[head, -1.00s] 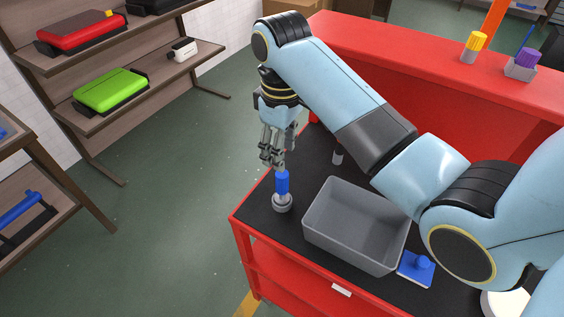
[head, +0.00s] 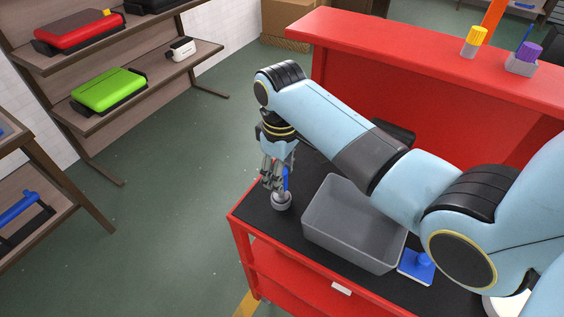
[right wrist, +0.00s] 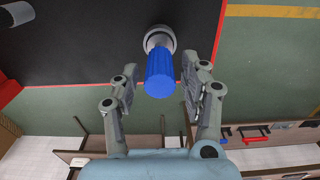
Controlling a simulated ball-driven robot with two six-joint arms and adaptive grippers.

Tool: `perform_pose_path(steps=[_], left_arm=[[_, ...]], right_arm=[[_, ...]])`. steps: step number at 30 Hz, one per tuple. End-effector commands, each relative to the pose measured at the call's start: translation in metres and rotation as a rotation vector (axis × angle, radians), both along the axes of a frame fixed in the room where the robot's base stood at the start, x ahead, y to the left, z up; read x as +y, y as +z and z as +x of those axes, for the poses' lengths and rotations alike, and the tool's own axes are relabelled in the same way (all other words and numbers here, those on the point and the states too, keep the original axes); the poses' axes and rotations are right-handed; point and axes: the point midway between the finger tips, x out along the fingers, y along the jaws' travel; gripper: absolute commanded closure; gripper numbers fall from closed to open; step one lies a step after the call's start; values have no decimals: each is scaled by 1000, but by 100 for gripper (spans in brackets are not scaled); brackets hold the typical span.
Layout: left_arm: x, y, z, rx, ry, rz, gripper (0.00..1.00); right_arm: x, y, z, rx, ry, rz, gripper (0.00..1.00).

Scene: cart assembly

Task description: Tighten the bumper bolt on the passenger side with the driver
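The driver shows as a blue handle (head: 286,178) standing upright in a round grey holder (head: 281,201) on the black cart top. In the right wrist view the blue handle (right wrist: 160,76) lies between the fingers of my right gripper (right wrist: 166,78), and the grey holder (right wrist: 159,39) is beyond it. The fingers are open, with a gap on each side of the handle. In the head view my right gripper (head: 274,180) is low beside the handle and hides part of it. My left gripper is not in view. I cannot make out a bumper bolt.
A red counter (head: 400,50) behind carries a yellow-topped item (head: 475,41) and a purple one (head: 526,52). Shelves (head: 130,70) stand at the left across open floor.

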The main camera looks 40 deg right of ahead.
Motion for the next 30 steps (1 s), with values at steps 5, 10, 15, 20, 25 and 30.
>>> perform_pose_path(steps=[5,10,15,20,25,30], left_arm=[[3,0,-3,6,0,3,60],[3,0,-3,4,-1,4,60],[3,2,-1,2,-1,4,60],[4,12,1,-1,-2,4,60],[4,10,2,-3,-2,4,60],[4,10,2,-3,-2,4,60]], right_arm=[[0,0,0,0,0,0,77],[0,0,0,0,0,0,99],[0,5,1,-1,0,-1,100],[0,27,1,-2,0,0,100],[0,43,1,-2,0,0,100],[0,48,0,0,0,0,100]])
